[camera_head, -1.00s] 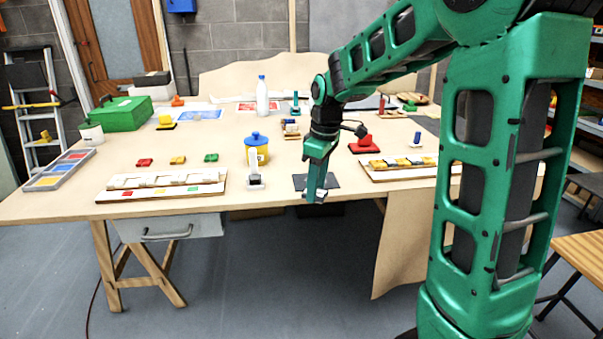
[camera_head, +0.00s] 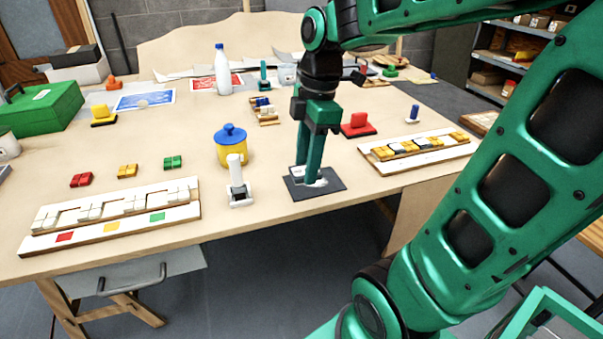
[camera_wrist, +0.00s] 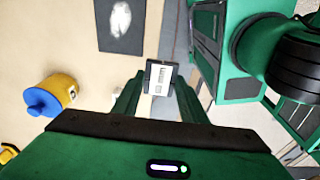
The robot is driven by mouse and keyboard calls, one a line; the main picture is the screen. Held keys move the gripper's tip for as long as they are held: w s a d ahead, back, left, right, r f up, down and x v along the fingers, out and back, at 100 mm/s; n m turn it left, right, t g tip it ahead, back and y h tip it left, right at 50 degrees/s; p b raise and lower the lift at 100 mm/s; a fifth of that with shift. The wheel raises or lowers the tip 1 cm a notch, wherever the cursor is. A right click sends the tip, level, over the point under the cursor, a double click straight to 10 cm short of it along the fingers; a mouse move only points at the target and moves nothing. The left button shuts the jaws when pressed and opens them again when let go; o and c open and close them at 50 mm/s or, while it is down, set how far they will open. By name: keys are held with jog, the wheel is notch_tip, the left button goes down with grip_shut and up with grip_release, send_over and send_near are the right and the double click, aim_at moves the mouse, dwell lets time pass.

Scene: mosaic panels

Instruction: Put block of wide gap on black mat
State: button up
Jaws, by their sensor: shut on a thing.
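The black mat (camera_head: 333,187) lies flat near the table's front edge and carries a pale patch. It also shows at the top of the wrist view (camera_wrist: 108,40). My gripper (camera_head: 307,178) is over the mat in the head view, pointing down. In that view the block appears to the right of the mat. I cannot tell its height above the table, and the fingers partly hide it in the head view.
A white upright holder (camera_head: 239,185) and a blue-lidded yellow pot (camera_head: 231,150) stand left of the mat. A white panel (camera_head: 110,225) lies front left, and a mosaic panel (camera_head: 425,152) lies right. A red block (camera_head: 358,126) lies behind the mat.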

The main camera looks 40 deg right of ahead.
jog(key=w+d+f, duration=0.2)
jog(key=d, duration=0.1)
jog(key=w+d+f, duration=0.2)
jog(key=w, duration=0.1)
jog(key=w+d+f, duration=0.2)
jog(key=d+f, duration=0.1)
jog(key=shift+w+d, duration=0.35)
jog(key=shift+w, duration=0.05)
jog(key=shift+f, duration=2)
jog(key=o, duration=1.1)
jog(key=shift+f, duration=0.1)
notch_tip(320, 180, up, 12)
jog(key=d, duration=0.1)
jog(key=s+a+f+m, duration=0.1)
jog(key=s+f+m, duration=0.2)
jog(key=s+m, duration=0.7)
jog(key=s+a+f+m+h, duration=0.1)
jog(key=s+f+m, duration=0.2)
jog(key=s+m, duration=0.7)
jog(key=shift+s+f+m+g, duration=0.3)
jog(key=shift+s+m, duration=0.1)
jog(key=shift+m, duration=0.2)
